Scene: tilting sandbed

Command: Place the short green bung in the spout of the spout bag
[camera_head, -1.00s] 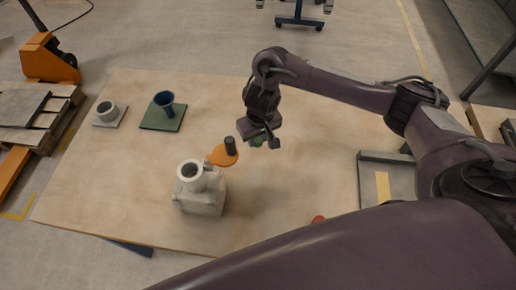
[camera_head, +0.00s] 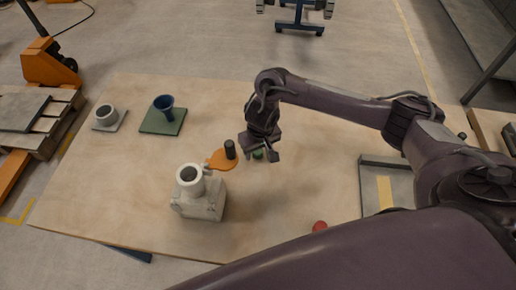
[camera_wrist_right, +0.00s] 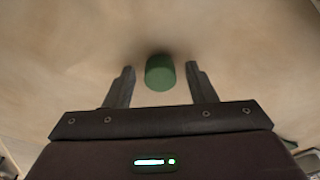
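The short green bung (camera_head: 258,154) stands on the wooden table, partly hidden under my right gripper (camera_head: 261,151) in the head view. In the right wrist view the bung (camera_wrist_right: 160,73) lies between the tips of the open right gripper (camera_wrist_right: 160,82), with a gap on each side. The spout bag (camera_head: 203,205) is pale grey and stands left of the gripper, nearer the table's front edge. Its round spout (camera_head: 189,176) points up and its mouth looks dark and open. My left gripper is not in view.
A dark cylinder (camera_head: 230,149) stands on an orange paddle-shaped piece (camera_head: 217,160) between bag and gripper. A blue funnel-like cup (camera_head: 165,107) on a green plate (camera_head: 152,127) and a grey ring (camera_head: 106,112) stand at the back left. A red object (camera_head: 319,226) lies at the front.

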